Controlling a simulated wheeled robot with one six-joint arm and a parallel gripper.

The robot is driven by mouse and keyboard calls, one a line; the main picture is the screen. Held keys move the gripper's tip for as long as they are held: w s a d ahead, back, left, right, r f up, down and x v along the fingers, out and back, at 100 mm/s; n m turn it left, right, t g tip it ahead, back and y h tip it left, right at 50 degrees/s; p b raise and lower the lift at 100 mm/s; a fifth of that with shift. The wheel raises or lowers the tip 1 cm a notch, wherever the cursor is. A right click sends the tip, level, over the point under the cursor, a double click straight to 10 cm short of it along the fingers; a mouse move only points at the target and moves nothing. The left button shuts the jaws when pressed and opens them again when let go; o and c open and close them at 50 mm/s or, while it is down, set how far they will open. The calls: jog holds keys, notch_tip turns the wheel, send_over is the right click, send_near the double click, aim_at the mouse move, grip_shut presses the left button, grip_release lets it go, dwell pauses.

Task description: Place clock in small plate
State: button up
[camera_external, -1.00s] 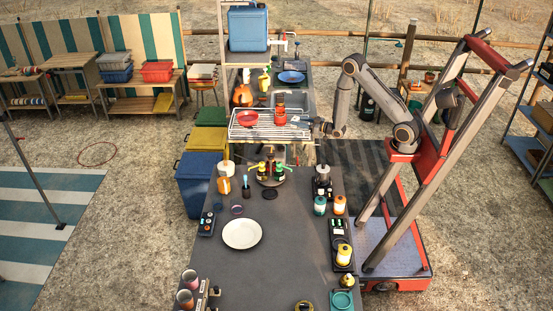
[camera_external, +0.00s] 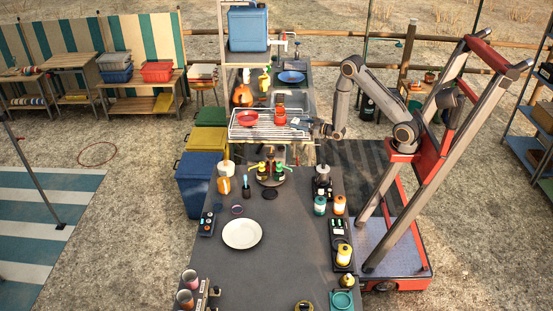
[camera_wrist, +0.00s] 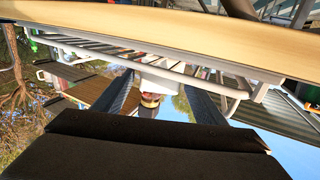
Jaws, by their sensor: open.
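In the external view my gripper (camera_external: 298,123) is at the right part of the wire rack, just right of a red container (camera_external: 280,116). In the wrist view its two dark fingers (camera_wrist: 160,100) are apart. A small gold, white and dark thing (camera_wrist: 150,104) shows between them; I cannot tell what it is or whether it touches them. I cannot make out the clock for sure. A round yellow-rimmed dark thing (camera_external: 304,306) is cut off at the bottom edge. A white plate (camera_external: 242,234) lies bare on the dark counter. Which plate is the small one is unclear.
The wire rack (camera_external: 262,133) also bears a red dish (camera_external: 247,118). A blue plate (camera_external: 291,77) lies behind it, and a teal dish (camera_external: 342,300) is at front right. Several bottles stand around the counter (camera_external: 270,265). A pale board edge (camera_wrist: 150,35) crosses the wrist view.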

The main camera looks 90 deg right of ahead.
jog(key=b+v, duration=0.2)
jog(key=v, duration=0.8)
jog(key=shift+s, duration=0.35)
jog(key=shift+o, duration=0.5)
jog(key=shift+s+a+r, duration=0.1)
jog(key=shift+s+a, duration=0.3)
jog(key=shift+s, duration=0.15)
jog(key=b, duration=0.2)
send_near(298, 122)
jog(key=shift+x, duration=1.15)
jog(key=shift+p+x, duration=0.6)
jog(key=shift+x, duration=0.45)
jog(key=shift+f+p+x, duration=0.15)
jog(key=shift+p+x, duration=0.3)
jog(key=shift+x, duration=0.9)
jog(key=shift+f+p+x, duration=0.1)
jog(key=shift+p+x, duration=0.3)
jog(key=shift+x, duration=1)
jog(key=shift+d, duration=0.1)
jog(key=c, duration=1.3)
jog(key=shift+r, duration=0.15)
notch_tip(298, 122, up, 10)
jog(key=b, duration=0.1)
